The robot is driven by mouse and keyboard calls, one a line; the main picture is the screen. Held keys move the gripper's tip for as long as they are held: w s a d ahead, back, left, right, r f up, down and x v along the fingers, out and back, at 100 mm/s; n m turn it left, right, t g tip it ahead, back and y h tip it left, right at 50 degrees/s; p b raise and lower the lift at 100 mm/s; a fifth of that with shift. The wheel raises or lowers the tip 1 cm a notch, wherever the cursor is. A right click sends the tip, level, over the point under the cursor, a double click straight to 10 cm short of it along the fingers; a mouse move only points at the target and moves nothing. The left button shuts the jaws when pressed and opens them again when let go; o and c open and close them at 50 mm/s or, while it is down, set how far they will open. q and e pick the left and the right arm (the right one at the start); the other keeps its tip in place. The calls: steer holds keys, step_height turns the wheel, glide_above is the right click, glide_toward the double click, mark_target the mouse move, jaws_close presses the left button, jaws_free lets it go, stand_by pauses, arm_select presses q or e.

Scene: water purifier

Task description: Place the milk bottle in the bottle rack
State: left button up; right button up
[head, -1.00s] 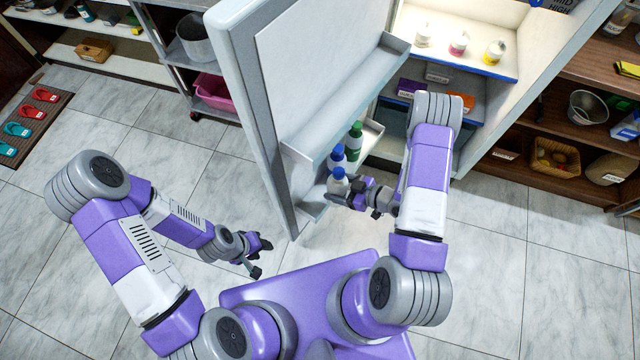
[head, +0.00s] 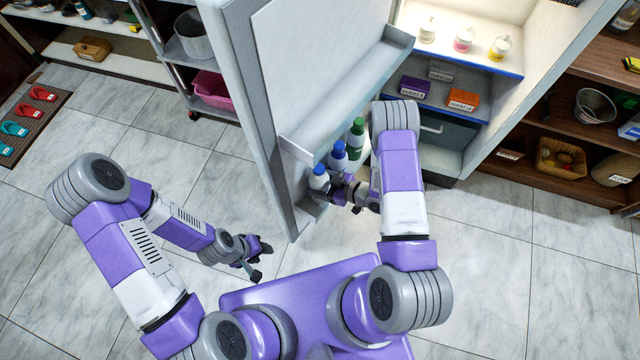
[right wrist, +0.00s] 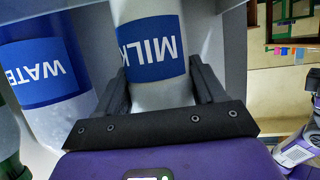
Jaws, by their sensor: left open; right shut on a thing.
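The milk bottle (head: 319,178), white with a blue cap, is at the lower door rack of the open fridge. In the right wrist view its blue MILK label (right wrist: 150,48) shows between the two fingers. My right gripper (head: 335,188) is shut on it. The bottle rack (head: 300,157) is the lower shelf on the inside of the fridge door; a blue-capped water bottle (head: 338,156) and a green bottle (head: 356,135) stand in it. The milk bottle's base is hidden, so I cannot tell whether it rests on the rack. My left gripper (head: 262,260) is open and empty, low above the floor.
The fridge door (head: 262,130) stands open left of the rack. Inside the fridge are cups (head: 463,38) and small boxes (head: 463,99). Brown shelves (head: 575,125) stand right. The tiled floor around me is clear.

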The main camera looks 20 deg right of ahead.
steer(key=shift+w+r, duration=0.1)
steer(key=shift+f, duration=0.2)
steer(key=o, duration=1.5)
steer(key=shift+r, duration=0.1)
